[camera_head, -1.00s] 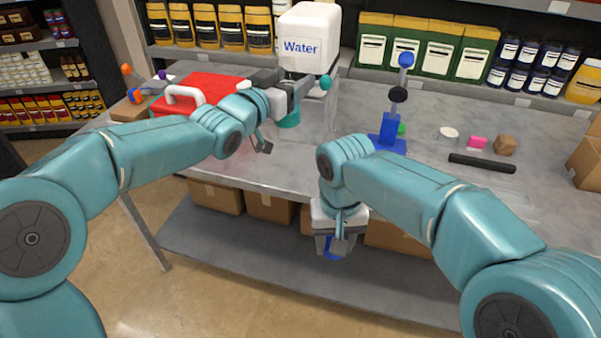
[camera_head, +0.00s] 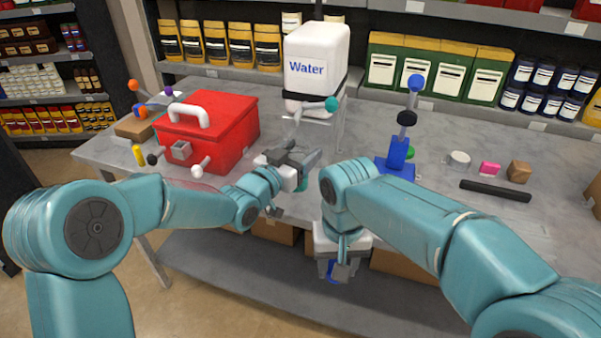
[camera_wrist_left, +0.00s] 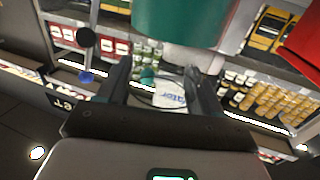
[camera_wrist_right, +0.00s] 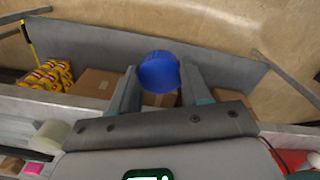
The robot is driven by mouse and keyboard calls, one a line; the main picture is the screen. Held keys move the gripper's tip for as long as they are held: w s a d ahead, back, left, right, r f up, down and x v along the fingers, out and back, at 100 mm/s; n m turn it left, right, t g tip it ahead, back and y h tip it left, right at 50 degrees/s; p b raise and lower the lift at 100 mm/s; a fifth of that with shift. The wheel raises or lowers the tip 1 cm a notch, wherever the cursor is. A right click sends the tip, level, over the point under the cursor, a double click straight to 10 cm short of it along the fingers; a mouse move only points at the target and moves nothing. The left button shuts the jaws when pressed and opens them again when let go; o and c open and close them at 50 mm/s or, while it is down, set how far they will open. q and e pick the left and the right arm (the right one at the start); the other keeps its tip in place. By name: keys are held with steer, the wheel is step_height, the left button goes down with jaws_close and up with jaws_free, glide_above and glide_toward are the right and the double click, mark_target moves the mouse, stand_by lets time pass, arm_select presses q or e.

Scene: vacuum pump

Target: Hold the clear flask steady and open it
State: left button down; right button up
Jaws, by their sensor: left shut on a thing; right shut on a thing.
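My left gripper (camera_head: 297,157) is over the front of the grey table, close to my right arm. It is shut on what looks like the clear flask (camera_wrist_left: 162,98), see-through and hard to make out between the fingers in the left wrist view. A teal part (camera_head: 302,184) shows just below these fingers in the head view. My right gripper (camera_head: 338,266) points down in front of the table's front edge. It is shut on a round blue cap-like piece (camera_wrist_right: 158,71), which shows between its fingertips in the right wrist view. The two grippers are apart.
The white water tank (camera_head: 317,55) stands on a clear stand behind my left gripper. A red box (camera_head: 232,130) with a white handle is at left. A blue pump-like device (camera_head: 397,152) stands right of centre. Small items and a black bar (camera_head: 495,191) lie at right.

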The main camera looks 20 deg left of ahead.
arm_select(q)
steer(key=shift+a+f, duration=0.1)
steer(key=shift+f, duration=0.85)
step_height(320, 180, down, 4)
steer(key=shift+r, duration=0.2)
steer(key=shift+w+f, duration=0.1)
steer(key=shift+f, duration=0.2)
steer(key=shift+s+r, duration=0.1)
steer(key=shift+s, duration=0.1)
steer(key=shift+c, duration=0.8)
jaws_free()
steer(key=shift+w+f, duration=0.2)
steer(key=shift+s+r, duration=0.1)
